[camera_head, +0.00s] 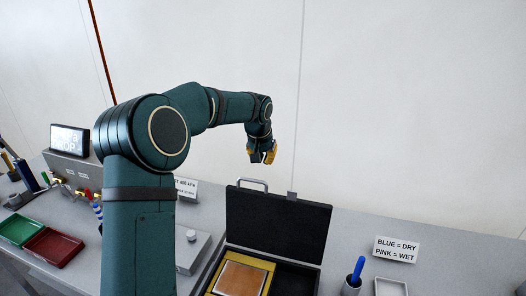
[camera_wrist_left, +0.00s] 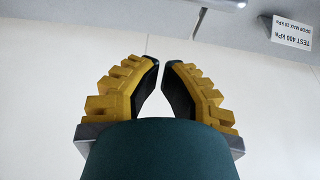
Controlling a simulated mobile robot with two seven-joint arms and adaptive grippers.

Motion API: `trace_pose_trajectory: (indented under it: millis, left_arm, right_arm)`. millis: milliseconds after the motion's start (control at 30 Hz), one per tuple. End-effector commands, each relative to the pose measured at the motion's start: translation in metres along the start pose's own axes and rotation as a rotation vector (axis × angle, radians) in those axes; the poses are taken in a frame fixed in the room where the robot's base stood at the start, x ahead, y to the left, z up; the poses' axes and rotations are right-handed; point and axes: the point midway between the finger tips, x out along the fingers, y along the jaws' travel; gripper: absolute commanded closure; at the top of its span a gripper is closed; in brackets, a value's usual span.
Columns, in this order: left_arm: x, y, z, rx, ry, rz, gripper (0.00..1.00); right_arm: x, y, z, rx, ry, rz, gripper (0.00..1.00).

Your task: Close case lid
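A black case stands on the grey bench, its base rim (camera_head: 296,277) showing at the bottom of the head view. Its black lid (camera_head: 278,222) is up, standing nearly upright at the back, with a grey handle (camera_head: 253,184) at its top edge. A copper-coloured plate (camera_head: 241,279) in a yellow surround lies inside the case. My left gripper (camera_head: 262,156) hangs above the lid's handle, clear of it and empty. In the left wrist view the two yellow-backed fingers (camera_wrist_left: 161,72) stand apart with a narrow gap at the tips. My right gripper is not in view.
My left arm crosses in front of the bench. Green (camera_head: 22,229) and red (camera_head: 53,247) trays lie at left, and a grey block (camera_head: 192,250) is left of the case. A sign (camera_head: 396,249), a blue marker (camera_head: 357,270) in a cup and a small tray (camera_head: 391,287) are at right.

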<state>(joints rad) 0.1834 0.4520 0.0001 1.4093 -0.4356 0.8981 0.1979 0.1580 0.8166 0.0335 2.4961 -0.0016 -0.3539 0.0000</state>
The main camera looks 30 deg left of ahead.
Motion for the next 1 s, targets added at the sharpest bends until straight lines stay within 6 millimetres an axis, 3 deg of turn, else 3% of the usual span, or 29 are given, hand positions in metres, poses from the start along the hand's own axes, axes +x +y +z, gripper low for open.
trace_pose_trajectory:
  millis: [267,600,1000]
  left_arm:
    - [0.053,0.000,0.001,0.000,-0.004,0.000,1.00]
    - [0.039,0.000,0.033,0.000,0.001,0.001,1.00]
    - [0.036,0.000,0.038,0.000,0.000,0.001,1.00]
  right_arm:
    - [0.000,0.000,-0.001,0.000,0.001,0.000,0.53]
    - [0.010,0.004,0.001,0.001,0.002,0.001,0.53]
    - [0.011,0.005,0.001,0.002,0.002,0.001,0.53]
